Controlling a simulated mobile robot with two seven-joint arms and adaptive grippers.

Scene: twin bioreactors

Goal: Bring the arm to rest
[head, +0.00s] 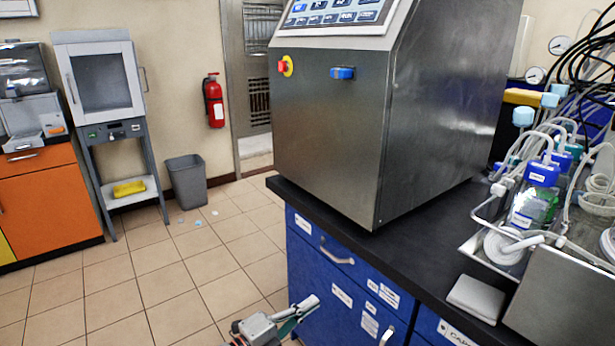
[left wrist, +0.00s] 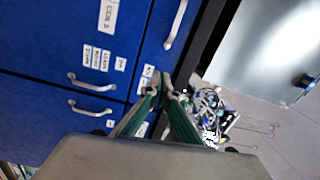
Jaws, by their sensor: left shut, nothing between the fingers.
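My left gripper (head: 297,316) shows at the bottom of the head view, low in front of the blue cabinet (head: 340,291). In the left wrist view the two green fingers of the gripper (left wrist: 163,82) come together at their tips, with nothing between them. The blue drawer fronts (left wrist: 60,40) with white labels and silver handles fill the left of that view. The fingertips appear in front of the cabinet; whether they touch it cannot be told. My right gripper is in neither view.
A steel control unit (head: 330,130) stands on the black worktop (head: 420,240). A bottle with a blue cap (head: 541,174), tubing and a grey pad (head: 475,299) are at the right. A grey bin (head: 187,182) and fire extinguisher (head: 214,101) are further back.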

